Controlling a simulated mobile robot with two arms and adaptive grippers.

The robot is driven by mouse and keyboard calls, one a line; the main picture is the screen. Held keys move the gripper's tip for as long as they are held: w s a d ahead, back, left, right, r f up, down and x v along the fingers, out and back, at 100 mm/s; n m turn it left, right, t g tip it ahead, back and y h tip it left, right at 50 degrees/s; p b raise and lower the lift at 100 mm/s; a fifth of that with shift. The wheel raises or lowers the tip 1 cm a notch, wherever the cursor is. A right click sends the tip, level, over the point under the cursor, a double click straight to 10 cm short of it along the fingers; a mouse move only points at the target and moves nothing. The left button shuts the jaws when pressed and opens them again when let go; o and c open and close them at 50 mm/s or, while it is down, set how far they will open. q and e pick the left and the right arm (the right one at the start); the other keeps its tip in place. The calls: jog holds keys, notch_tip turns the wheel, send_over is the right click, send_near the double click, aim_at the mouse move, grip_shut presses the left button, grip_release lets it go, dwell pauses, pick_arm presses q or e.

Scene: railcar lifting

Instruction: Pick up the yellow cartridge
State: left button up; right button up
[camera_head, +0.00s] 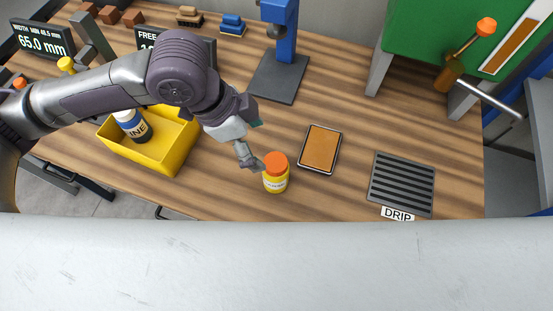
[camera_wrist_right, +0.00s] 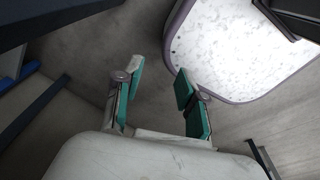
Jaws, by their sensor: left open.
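The yellow cartridge (camera_head: 275,183), a small jar shape with an orange cap and a white label, stands upright on the wooden bench near its front edge. My left gripper (camera_head: 252,163) is open, with its fingers just left of the cartridge. The fingers look very close to it; I cannot tell if they touch. My right gripper (camera_wrist_right: 158,75) shows only in the right wrist view. It is open, with green pads and nothing between them, above a grey floor.
A yellow bin (camera_head: 155,157) with a blue-and-white bottle (camera_head: 131,124) stands to the left. An orange-brown pad in a tray (camera_head: 320,148) lies right of the cartridge, then a drip grate (camera_head: 402,183). A blue press stand (camera_head: 281,70) stands behind.

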aim_at(272, 160)
pick_arm(q)
jog(key=p+x, duration=0.1)
jog(key=x, duration=0.6)
jog(key=shift+s+d+f, duration=0.1)
jog(key=shift+s+f, duration=0.05)
jog(key=shift+f, duration=0.15)
jog(key=shift+d+f, duration=0.15)
jog(key=shift+f, duration=0.3)
jog(key=x, duration=0.1)
jog(key=p+x, duration=0.1)
jog(key=x, duration=0.2)
jog(key=shift+s+f+p, duration=0.25)
jog(key=shift+f+p, duration=0.05)
jog(key=shift+p, duration=0.1)
jog(key=shift+f, duration=0.35)
pick_arm(e)
jog(key=r, duration=0.2)
jog(key=shift+s+d+r, duration=0.1)
jog(key=shift+s+r, duration=0.25)
pick_arm(q)
jog(key=shift+c, duration=0.3)
jog(key=c, duration=1.4)
